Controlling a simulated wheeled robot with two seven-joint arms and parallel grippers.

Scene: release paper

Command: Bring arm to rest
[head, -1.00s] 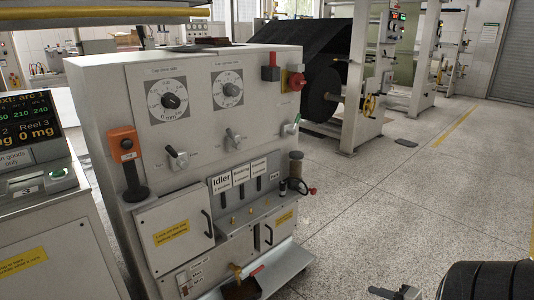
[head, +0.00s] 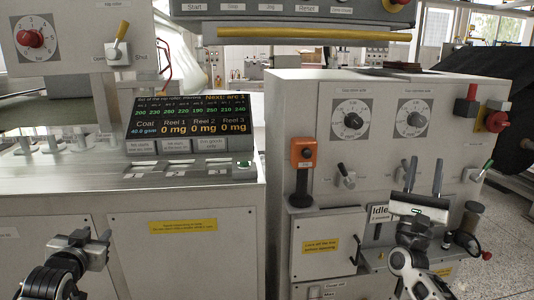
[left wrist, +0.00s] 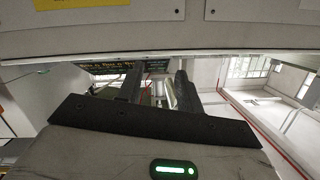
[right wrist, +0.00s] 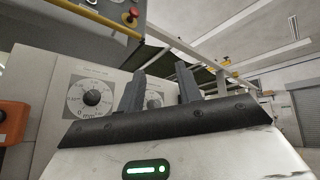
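My right gripper (head: 425,174) is raised in front of the grey control cabinet (head: 291,110), with its two fingers pointing up. The fingers stand apart with nothing between them, as the right wrist view (right wrist: 160,88) also shows. My left gripper (head: 104,240) is low at the left, in front of the lower panel of the console (head: 190,262). In the left wrist view its two fingers (left wrist: 158,88) stand apart and empty. The left fingertips are hard to make out in the head view.
The cabinet carries dials (head: 352,120), an orange switch box (head: 303,152) and a red button (head: 496,121). The console has a display (head: 190,117). An overhead panel with a yellow bar (head: 300,34) crosses the top. Bare floor (head: 510,215) lies at the right.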

